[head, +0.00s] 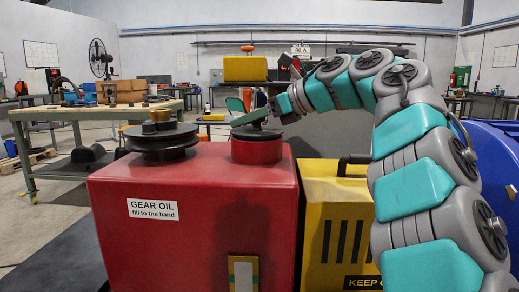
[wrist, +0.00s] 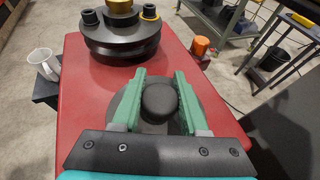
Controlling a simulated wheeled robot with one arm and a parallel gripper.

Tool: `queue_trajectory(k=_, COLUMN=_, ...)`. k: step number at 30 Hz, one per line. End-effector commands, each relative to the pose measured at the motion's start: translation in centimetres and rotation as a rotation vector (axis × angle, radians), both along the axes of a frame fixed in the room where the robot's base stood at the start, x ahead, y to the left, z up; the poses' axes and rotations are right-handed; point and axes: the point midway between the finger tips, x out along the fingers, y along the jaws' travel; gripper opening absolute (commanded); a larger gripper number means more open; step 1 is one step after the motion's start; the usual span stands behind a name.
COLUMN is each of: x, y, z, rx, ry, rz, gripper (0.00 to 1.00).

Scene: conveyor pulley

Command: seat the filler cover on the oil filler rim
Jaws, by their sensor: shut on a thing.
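The filler cover is a dark disc with a round black knob; it shows in the wrist view (wrist: 160,102) and in the head view (head: 257,133). My gripper (wrist: 160,88) has its two green fingers on either side of the knob, shut on it. In the head view my gripper (head: 255,116) reaches in from the right, above the oil filler. The oil filler rim (head: 257,151) is a short red collar on top of the red gear oil box (head: 200,215). The cover is right at the collar's top; I cannot tell whether any gap is left.
A black pulley (head: 160,142) with brass on top sits on the box, left of the filler. A yellow case (head: 335,215) stands to the right. The wrist view shows a white mug (wrist: 45,62) and an orange object (wrist: 200,46) beyond the box edges.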

Motion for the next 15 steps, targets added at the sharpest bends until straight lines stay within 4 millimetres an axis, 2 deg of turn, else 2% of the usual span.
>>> queue_trajectory(k=15, x=-0.02, y=0.01, z=-0.4, rx=0.0, ry=-0.001, rz=0.0, gripper=0.0)
